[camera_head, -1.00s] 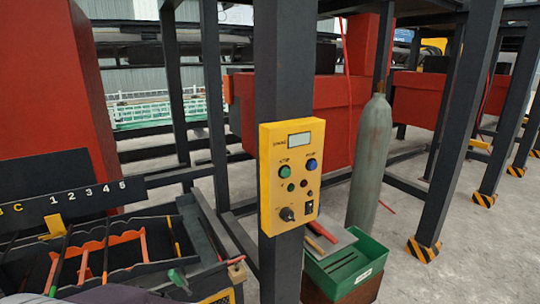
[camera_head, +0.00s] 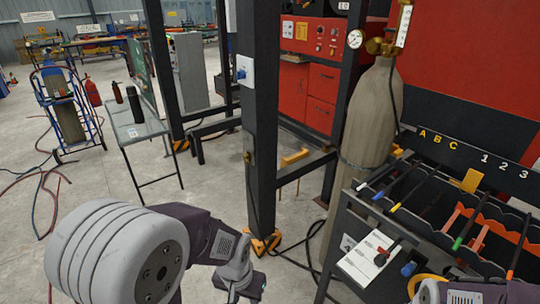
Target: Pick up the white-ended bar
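A bar with a pale, whitish end (camera_head: 361,186) lies at the left end of a row of bars in the dark notched rack (camera_head: 487,206) on the right.
A gas cylinder (camera_head: 370,125) stands behind the rack, beside a dark steel post (camera_head: 258,120). A small table (camera_head: 138,130) with bottles and a blue trolley (camera_head: 62,112) stand at the left. Hoses lie on the floor. Open floor shows at left centre.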

